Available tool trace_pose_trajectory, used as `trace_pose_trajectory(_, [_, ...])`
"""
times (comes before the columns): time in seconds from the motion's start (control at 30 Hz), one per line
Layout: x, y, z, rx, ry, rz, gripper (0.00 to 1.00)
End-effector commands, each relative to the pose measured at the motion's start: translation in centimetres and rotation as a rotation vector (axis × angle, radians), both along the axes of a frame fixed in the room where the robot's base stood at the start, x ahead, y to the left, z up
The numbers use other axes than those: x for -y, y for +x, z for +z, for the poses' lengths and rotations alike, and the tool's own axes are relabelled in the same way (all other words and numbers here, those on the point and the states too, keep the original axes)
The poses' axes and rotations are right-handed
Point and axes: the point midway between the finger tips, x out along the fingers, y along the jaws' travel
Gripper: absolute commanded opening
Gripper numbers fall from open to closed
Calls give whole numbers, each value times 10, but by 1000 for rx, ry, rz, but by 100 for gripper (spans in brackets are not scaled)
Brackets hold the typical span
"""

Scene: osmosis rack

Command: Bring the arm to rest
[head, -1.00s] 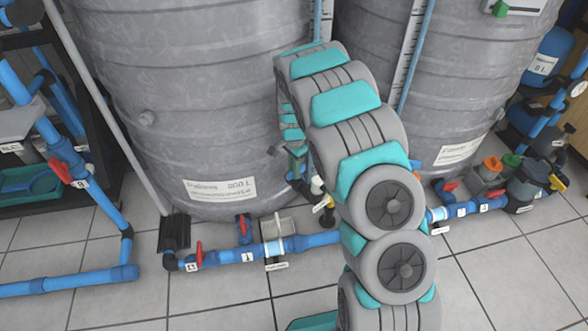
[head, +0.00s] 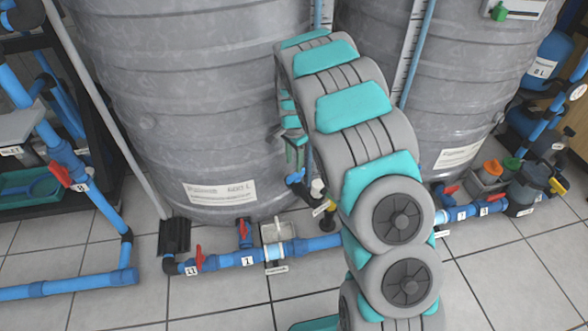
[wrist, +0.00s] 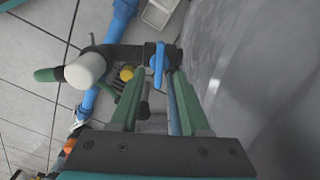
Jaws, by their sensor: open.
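My arm comes down across the middle of the head view. My gripper (head: 296,158) shows small and partly hidden behind it, close to the left grey tank (head: 190,90) and above the floor pipes. In the wrist view my gripper (wrist: 160,88) is open, with its two green fingers apart. A blue valve handle (wrist: 158,66) on a dark pipe fitting shows between and just beyond the fingertips. I cannot tell if the fingers touch it. A white round cap (wrist: 86,70) and a yellow knob (wrist: 127,73) lie to the left of the fingers.
Blue floor pipes (head: 325,241) with red valve handles (head: 245,230) run along the tank bases. A second grey tank (head: 455,70) stands right, and a dark rack (head: 85,120) stands left. The tiled floor (head: 205,300) in front is clear.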

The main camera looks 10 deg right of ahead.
Motion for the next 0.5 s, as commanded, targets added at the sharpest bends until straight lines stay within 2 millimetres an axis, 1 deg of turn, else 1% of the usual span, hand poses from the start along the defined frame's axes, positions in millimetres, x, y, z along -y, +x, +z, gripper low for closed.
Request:
trace_pose_trajectory(0.03, [0,1,9,2,0,0,46])
trace_pose_trajectory(0.1, [0,1,17,2,0,0,46])
trace_pose_trajectory(0.17, [0,1,22,3,-1,0,46])
trace_pose_trajectory(0.5, [0,0,23,0,0,0,46])
